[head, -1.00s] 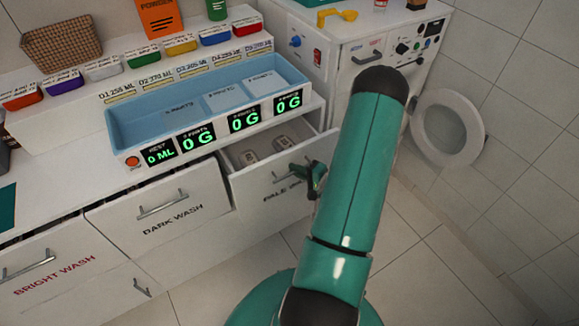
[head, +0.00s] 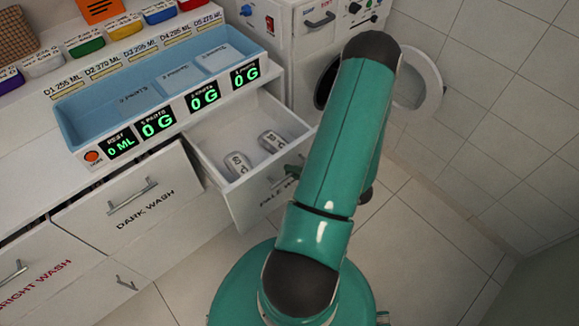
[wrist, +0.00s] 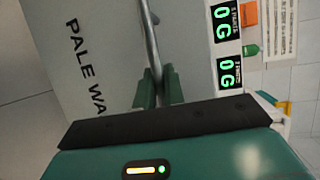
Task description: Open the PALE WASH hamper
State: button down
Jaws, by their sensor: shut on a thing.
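The PALE WASH hamper (head: 258,200) is a white drawer, pulled well out from the counter. Two pale labelled items (head: 238,164) (head: 271,141) lie inside it. Its metal bar handle (wrist: 152,40) runs up the wrist view beside the lettering. My gripper (wrist: 158,88) is shut on this handle, its green fingers on either side of the bar. In the head view my arm hides part of the hamper's front and most of the gripper.
The DARK WASH hamper (head: 130,205) and BRIGHT WASH hamper (head: 30,275) are to the left. A blue tray (head: 150,95) with green displays sits above. A washing machine with an open round door (head: 417,80) stands behind right. Tiled floor is clear at right.

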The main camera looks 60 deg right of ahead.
jog(key=c, duration=1.8)
grip_release()
jog(key=shift+s, duration=0.1)
jog(key=v, duration=1.3)
jog(key=shift+s+r, duration=0.1)
jog(key=shift+s, duration=0.2)
jog(key=shift+w, duration=0.1)
